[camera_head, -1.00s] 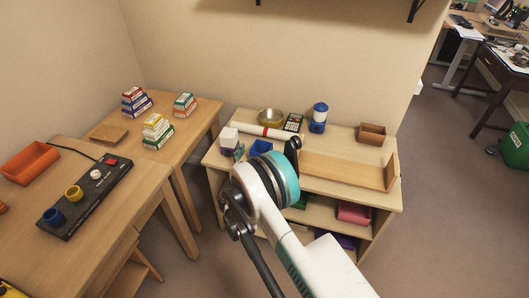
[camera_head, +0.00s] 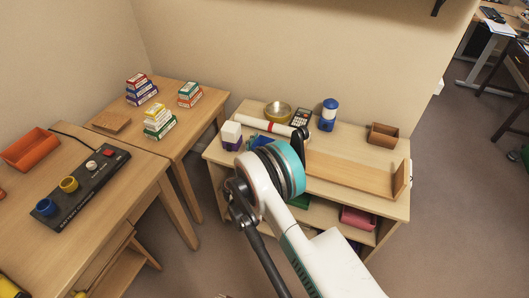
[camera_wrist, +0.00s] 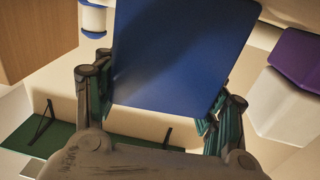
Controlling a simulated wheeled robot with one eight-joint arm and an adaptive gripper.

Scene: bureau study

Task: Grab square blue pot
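The square blue pot (camera_head: 262,141) stands on the light wooden shelf unit in the head view, partly hidden behind my arm. In the wrist view the same pot (camera_wrist: 180,55) is very close and fills the middle of the picture as a broad blue face. My gripper (camera_wrist: 160,98) has its two green-padded fingers spread wide on either side of the pot. The left finger lies close along the pot's edge, and the right finger is partly covered by it. Contact cannot be made out. In the head view my arm hides the gripper.
A white and purple box (camera_head: 231,135) stands left of the pot. A brass bowl (camera_head: 278,111), a calculator (camera_head: 300,118), a rolled paper (camera_head: 264,125) and a blue and white canister (camera_head: 328,114) are behind it. A wooden tray (camera_head: 350,174) lies to the right.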

